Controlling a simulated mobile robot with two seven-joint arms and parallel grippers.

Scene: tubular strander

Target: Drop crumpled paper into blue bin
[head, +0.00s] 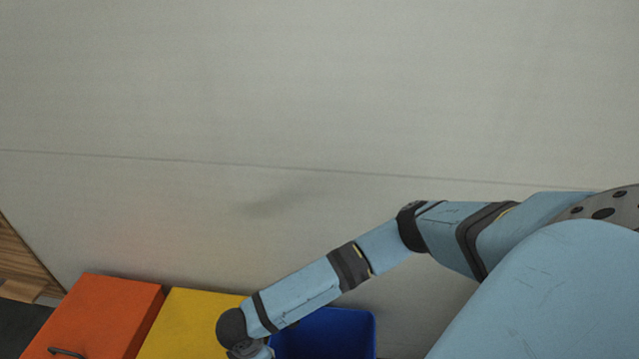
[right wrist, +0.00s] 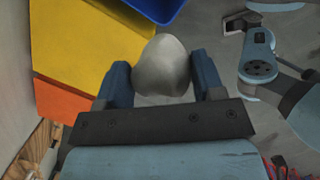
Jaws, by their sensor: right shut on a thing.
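The crumpled paper (right wrist: 163,68) is a pale grey, rounded lump in the right wrist view. My right gripper (right wrist: 160,66) is shut on it, with one blue finger on each side. The blue bin (head: 345,328) stands at the bottom of the head view, partly hidden behind my right forearm. Its edge also shows at the top of the right wrist view (right wrist: 156,9), beyond the paper and apart from it in the picture. My right gripper and the paper are below the head view's frame. My left gripper is in neither view.
A yellow bin (head: 185,318) stands left of the blue bin, and an orange bin (head: 105,315) with a dark handle stands left of that. A plain pale wall (head: 300,90) rises behind them. Wooden boards (head: 22,255) show at far left.

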